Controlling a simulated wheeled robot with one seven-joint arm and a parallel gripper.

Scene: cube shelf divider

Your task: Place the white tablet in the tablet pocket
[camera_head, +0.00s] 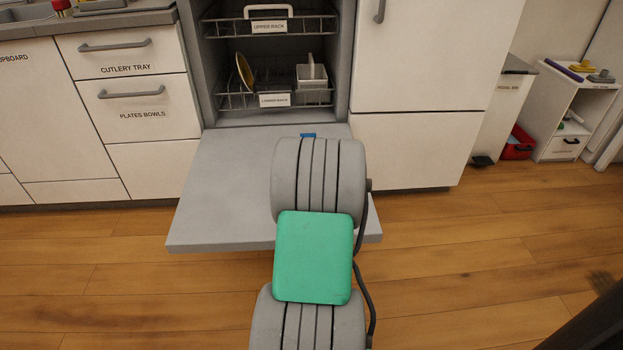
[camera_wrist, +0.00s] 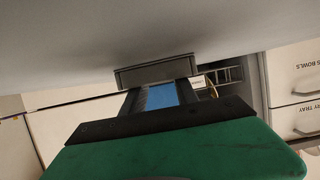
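I cannot make out a white tablet in either view. My gripper (camera_wrist: 160,97) shows in the wrist view, its two dark fingers apart with a blue patch (camera_wrist: 164,94) between them. I cannot tell whether the fingers grip this blue thing or it lies behind them. Just beyond the fingertips, a grey box-like part (camera_wrist: 156,72) juts from a pale grey surface. It may be the tablet pocket; its inside is hidden. In the head view my arm hides the gripper, and a bit of blue (camera_head: 308,135) shows above the arm, over the open dishwasher door (camera_head: 215,195).
The dishwasher's upper rack (camera_head: 300,27) and lower rack (camera_head: 232,101) are inside; the lower holds a yellow-edged plate (camera_head: 244,72) and a pale holder (camera_head: 312,76). Drawers (camera_head: 145,107) stand left, a white cabinet (camera_head: 410,145) right. The wooden floor is clear beside the door.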

